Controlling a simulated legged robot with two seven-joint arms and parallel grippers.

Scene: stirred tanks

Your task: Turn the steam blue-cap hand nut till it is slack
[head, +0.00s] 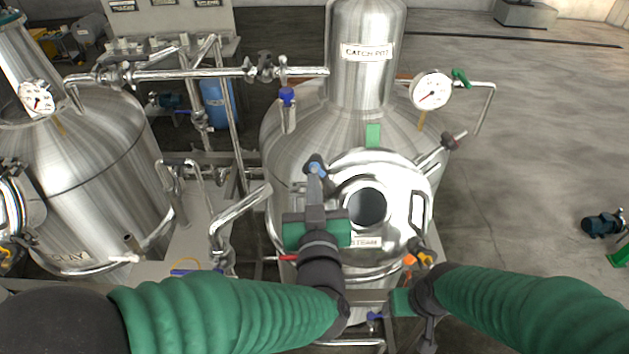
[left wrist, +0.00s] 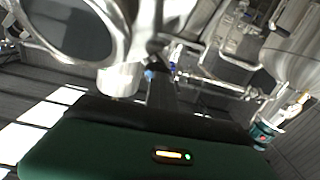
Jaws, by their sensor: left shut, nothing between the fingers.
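The steam vessel's round manway lid (head: 395,178) has a dark sight glass and a "STEAM" label (head: 365,242). The blue-cap hand nut (head: 316,163) is at the lid's upper left rim. It also shows, small and partly hidden, in the left wrist view (left wrist: 149,73). My left gripper (head: 315,175) is shut with nothing between its fingers. Its tips are right at the blue-cap nut; whether they touch it I cannot tell. The fingers also show in the left wrist view (left wrist: 160,85). My right gripper (head: 424,300) is low at the right, below the lid; its fingers are not clear.
An orange-cap nut (head: 424,257) is at the lid's lower right and a red-cap one (head: 453,141) at its upper right. The catch pot (head: 366,75), a pressure gauge (head: 431,90) and a blue-handled valve (head: 287,95) stand behind. Pipes (head: 235,210) run close on the left.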

